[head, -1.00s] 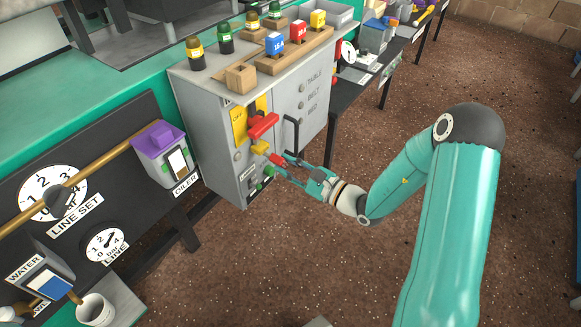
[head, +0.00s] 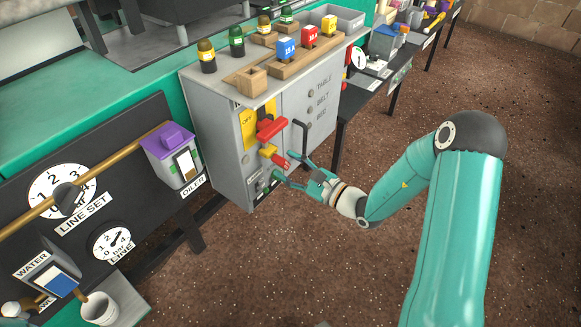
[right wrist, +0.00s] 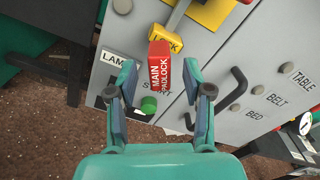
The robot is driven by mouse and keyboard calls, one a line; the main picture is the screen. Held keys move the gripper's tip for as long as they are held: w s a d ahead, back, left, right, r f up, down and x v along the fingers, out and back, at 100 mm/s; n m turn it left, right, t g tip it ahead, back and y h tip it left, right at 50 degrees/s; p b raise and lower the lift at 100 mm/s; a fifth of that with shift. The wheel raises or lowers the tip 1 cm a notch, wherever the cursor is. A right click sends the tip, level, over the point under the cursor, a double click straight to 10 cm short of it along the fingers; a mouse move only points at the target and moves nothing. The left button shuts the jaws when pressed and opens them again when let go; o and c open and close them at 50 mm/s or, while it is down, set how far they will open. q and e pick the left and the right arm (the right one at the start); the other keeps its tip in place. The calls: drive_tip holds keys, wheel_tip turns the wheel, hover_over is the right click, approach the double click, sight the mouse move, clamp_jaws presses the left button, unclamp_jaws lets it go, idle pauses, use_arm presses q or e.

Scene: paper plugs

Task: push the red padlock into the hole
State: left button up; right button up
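In the head view the padlock (head: 282,161) shows just below the yellow piece (head: 268,151). My right gripper (head: 284,165) is open in front of the cabinet. In the right wrist view its fingers (right wrist: 162,88) stand apart on both sides of the padlock, with visible gaps. My left gripper is not in view.
A red switch handle (head: 271,129) is above the lock piece. A black door handle (head: 302,138) is close to the right, and a green start button (right wrist: 149,105) is below. Bottles and coloured plugs stand on the cabinet top (head: 225,83).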

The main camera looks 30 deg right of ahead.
drive_tip(key=v, duration=1.2)
drive_tip(key=shift+f, duration=0.15)
idle(0.3)
